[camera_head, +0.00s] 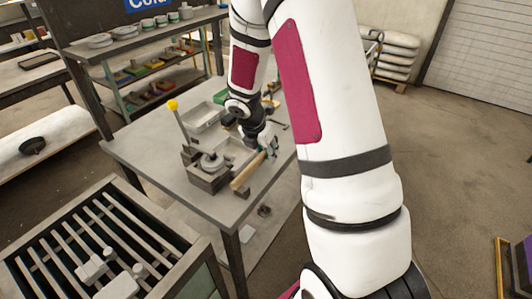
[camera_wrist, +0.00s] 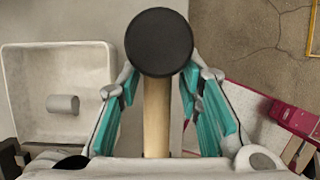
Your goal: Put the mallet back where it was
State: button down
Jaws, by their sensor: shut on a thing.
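The mallet has a dark round head (camera_wrist: 158,43) and a pale wooden handle (camera_wrist: 156,115) in the wrist view. My gripper (camera_wrist: 157,92) has its teal-padded fingers on both sides of the handle and is shut on the mallet. In the head view the mallet's wooden handle (camera_head: 247,171) slants over the right part of the grey table (camera_head: 135,150), beside my gripper (camera_head: 268,144). I cannot tell whether the mallet touches the table. The mallet's head is hard to make out in the head view.
A metal block with a round part (camera_head: 210,165) and a yellow-topped rod (camera_head: 173,106) stand left of the mallet. A pale tray (camera_wrist: 60,112) holding a small cylinder (camera_wrist: 63,104) lies left in the wrist view. A slatted grate (camera_head: 85,245) stands in front. The table's left part is clear.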

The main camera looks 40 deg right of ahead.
jog(key=shift+f, duration=0.2)
jog(key=shift+f, duration=0.15)
jog(key=shift+f, duration=0.35)
jog(key=c, duration=1.1)
grip_release()
jog(key=shift+r, duration=0.1)
